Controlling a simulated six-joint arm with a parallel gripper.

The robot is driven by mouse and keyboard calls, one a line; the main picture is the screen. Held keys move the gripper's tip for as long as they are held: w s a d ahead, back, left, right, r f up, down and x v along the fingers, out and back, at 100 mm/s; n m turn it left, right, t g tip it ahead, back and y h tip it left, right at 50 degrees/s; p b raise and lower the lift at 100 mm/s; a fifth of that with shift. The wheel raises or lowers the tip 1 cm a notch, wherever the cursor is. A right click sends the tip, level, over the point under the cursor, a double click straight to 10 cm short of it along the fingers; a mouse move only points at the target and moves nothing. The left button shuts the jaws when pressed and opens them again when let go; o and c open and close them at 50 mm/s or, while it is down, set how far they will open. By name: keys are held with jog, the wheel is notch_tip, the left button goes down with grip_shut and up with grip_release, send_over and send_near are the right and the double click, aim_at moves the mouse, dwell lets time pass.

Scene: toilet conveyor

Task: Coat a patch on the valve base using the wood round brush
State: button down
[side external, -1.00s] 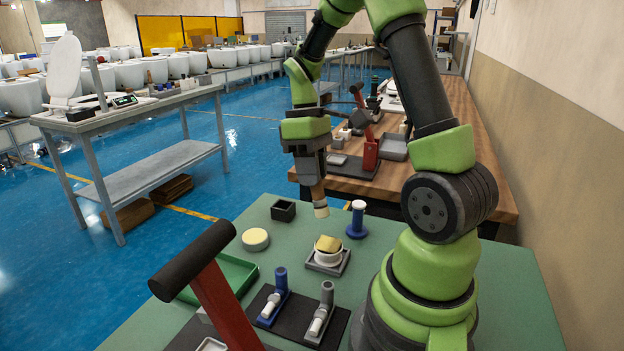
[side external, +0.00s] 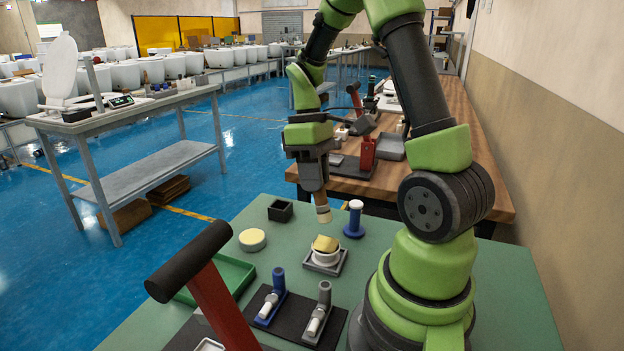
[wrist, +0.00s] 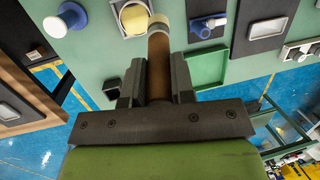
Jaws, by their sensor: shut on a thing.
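The wood round brush (side external: 321,203) has a brown handle and a pale tip pointing down. My gripper (side external: 316,190) is shut on its handle; the brush also shows between the fingers in the wrist view (wrist: 158,65). The tip is above the green table, close to a white cup (side external: 325,257) with a yellow top on a grey square tray; contact is not visible. A blue flanged post (side external: 355,220) with a white top stands to its right. Blue (side external: 272,298) and grey (side external: 319,315) fixtures with white cylinders sit on a black mat. I cannot tell which is the valve base.
A cream disc (side external: 252,240) and a small black box (side external: 280,210) are left of the cup. A green tray (side external: 235,277) lies at the left edge. A red post with a black bar (side external: 215,290) rises in the foreground. A wooden bench (side external: 480,170) stands behind.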

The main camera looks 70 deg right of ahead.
jog(key=shift+s+f, duration=0.15)
jog(key=shift+s, duration=0.1)
